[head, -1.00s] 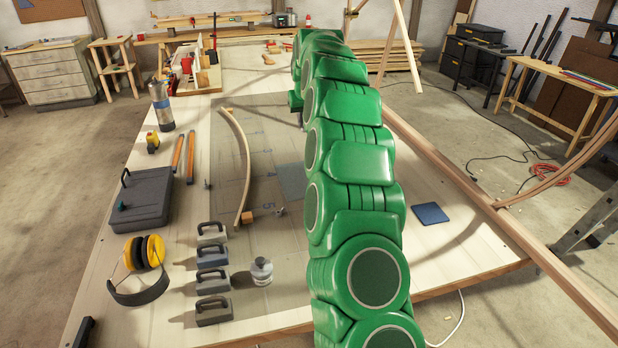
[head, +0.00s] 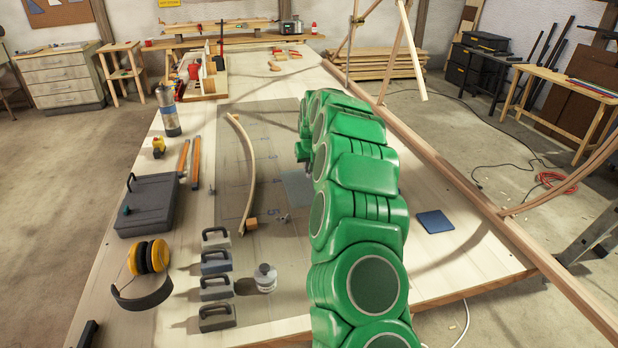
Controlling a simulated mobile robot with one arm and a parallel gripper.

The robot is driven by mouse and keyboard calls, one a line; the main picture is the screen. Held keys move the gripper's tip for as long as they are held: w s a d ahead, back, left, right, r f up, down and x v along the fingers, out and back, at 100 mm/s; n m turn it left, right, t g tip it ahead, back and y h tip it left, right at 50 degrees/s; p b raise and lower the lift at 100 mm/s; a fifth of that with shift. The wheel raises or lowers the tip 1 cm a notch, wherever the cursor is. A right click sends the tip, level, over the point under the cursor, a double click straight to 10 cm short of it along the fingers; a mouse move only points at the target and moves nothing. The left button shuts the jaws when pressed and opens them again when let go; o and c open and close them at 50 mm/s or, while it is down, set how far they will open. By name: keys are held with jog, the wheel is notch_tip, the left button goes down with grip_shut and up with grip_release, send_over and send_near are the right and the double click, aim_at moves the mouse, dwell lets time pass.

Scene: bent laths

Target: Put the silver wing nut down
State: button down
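My green arm reaches forward over the workbench (head: 120,260), and its far end bends down near the middle of the bench. My gripper does not show; the arm links hide it, so I cannot see whether it holds the silver wing nut. A small silver metal piece (head: 284,218) lies on the bench left of the arm, near a small wooden block (head: 251,224). Another tiny grey piece (head: 211,188) is farther left. Both are too small to identify surely as a wing nut.
A bent lath (head: 247,170) lies on the grey sheet left of my arm. Several handled weights (head: 216,288), a grey-white canister (head: 265,278), yellow earmuffs (head: 148,258) and a dark case (head: 148,205) stand at the left. A blue pad (head: 435,221) lies right, with bare bench around it.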

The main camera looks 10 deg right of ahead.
aim_at(309, 173)
jog(key=shift+f, duration=2.3)
jog(key=c, duration=1.3)
grip_release()
jog(key=shift+c, duration=0.2)
